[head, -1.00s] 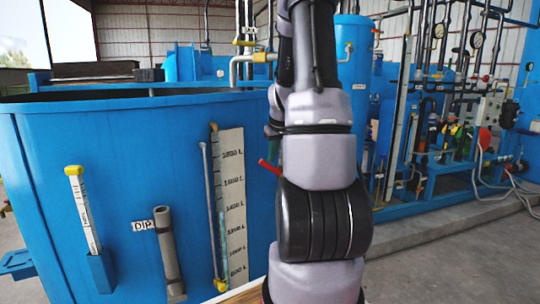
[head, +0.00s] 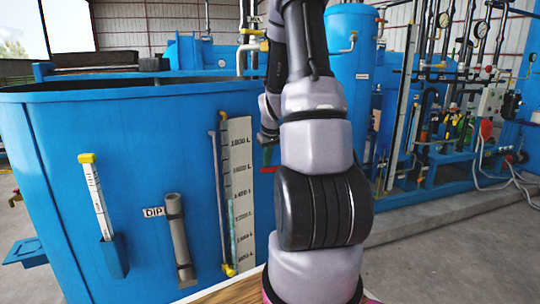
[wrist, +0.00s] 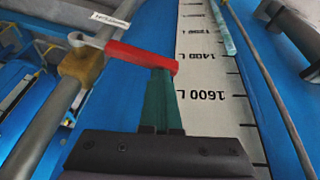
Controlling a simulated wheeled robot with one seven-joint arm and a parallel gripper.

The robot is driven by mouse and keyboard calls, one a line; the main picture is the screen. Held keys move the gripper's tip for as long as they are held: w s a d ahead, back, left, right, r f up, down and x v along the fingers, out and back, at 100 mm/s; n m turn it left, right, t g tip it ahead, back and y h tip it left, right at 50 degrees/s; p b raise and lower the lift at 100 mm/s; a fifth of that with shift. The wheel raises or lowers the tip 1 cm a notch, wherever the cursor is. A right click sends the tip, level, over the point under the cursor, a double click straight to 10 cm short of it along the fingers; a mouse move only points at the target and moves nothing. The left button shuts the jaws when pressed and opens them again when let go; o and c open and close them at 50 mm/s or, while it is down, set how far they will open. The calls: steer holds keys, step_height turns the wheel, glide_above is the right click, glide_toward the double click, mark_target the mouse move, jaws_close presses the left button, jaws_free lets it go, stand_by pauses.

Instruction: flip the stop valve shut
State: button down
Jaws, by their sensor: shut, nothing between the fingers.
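The stop valve's red lever (wrist: 142,57) lies across the wrist view, its metal arm (wrist: 88,40) running left to a brass-coloured valve body (wrist: 80,66) on a grey pipe. A short piece of the red lever (head: 268,169) shows left of my arm in the head view, looking nearly level; the rest is hidden behind my arm. My gripper (wrist: 160,76) is shut, its green fingers together with nothing between them. The fingertips are right at the lever's near edge, close to its free end; I cannot tell whether they touch. The green fingers (head: 267,155) also show in the head view.
The blue tank (head: 60,180) fills the left, with a white litre scale (head: 240,195) and a thin rod beside it (head: 217,195). A grey dip tube (head: 180,240) hangs farther left. Pipework and panels stand at the right, above grey floor (head: 430,260).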

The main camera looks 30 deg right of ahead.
steer(key=shift+s+a+f, duration=0.15)
steer(key=shift+a+f, duration=0.15)
steer(key=shift+f, duration=0.45)
steer(key=shift+s+a+f, duration=0.1)
steer(key=shift+a+f, duration=0.05)
steer(key=s+a+r, duration=0.1)
steer(key=a+r, duration=0.7)
steer(key=r, duration=0.1)
steer(key=shift+r, duration=0.2)
steer(key=shift+a, duration=0.1)
stand_by(0.4)
